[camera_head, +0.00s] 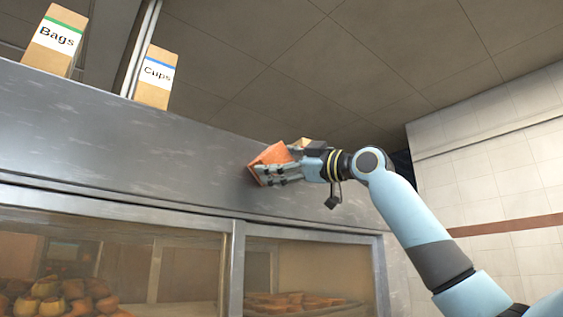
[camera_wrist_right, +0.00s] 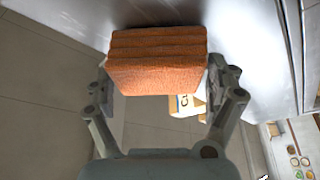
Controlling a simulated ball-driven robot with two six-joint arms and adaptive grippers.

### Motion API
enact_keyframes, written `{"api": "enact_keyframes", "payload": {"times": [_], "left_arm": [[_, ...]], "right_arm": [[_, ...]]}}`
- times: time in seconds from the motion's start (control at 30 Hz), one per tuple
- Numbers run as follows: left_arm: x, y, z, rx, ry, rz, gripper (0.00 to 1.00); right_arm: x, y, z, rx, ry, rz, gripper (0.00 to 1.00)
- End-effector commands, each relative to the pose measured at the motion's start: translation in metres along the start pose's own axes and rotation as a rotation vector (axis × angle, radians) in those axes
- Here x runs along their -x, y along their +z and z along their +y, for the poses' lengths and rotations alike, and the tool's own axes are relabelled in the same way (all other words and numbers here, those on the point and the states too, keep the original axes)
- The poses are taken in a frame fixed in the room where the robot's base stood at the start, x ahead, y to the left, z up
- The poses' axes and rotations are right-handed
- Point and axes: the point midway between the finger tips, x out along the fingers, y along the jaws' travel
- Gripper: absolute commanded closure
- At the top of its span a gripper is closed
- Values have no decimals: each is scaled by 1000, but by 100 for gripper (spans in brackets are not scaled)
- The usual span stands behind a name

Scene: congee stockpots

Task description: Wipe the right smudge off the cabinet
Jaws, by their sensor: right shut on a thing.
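My right gripper (camera_head: 284,166) is shut on a folded orange cloth (camera_head: 268,163). The cloth is at the upper metal face of the cabinet (camera_head: 150,150), towards its right part. In the right wrist view the cloth (camera_wrist_right: 157,60) sits between the two fingers of the right gripper (camera_wrist_right: 165,85), with its far edge at the metal surface (camera_wrist_right: 245,45). I cannot tell how firmly it touches. No distinct smudge shows beside the cloth; the part behind the cloth and gripper is hidden. My left gripper is not in view.
A box labelled Bags (camera_head: 54,40) and a box labelled Cups (camera_head: 156,78) stand on top of the cabinet at the left. Below the metal face are glass doors (camera_head: 305,275) with food behind them. A tiled wall (camera_head: 490,180) stands at the right.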

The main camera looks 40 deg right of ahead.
Motion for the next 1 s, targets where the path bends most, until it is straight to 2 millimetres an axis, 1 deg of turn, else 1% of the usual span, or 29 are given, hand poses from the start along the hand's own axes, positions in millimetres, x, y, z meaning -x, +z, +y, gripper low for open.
{"api": "enact_keyframes", "payload": {"times": [0.2,0.33,0.7,0.87,1.0], "left_arm": [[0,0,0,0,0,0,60],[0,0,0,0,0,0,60],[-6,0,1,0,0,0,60],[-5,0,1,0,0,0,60],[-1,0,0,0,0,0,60]], "right_arm": [[-4,2,0,0,0,0,37],[-4,3,1,1,0,-1,37],[7,25,24,0,-1,-2,37],[8,28,28,0,0,-1,37],[5,28,28,-1,0,1,37]]}}
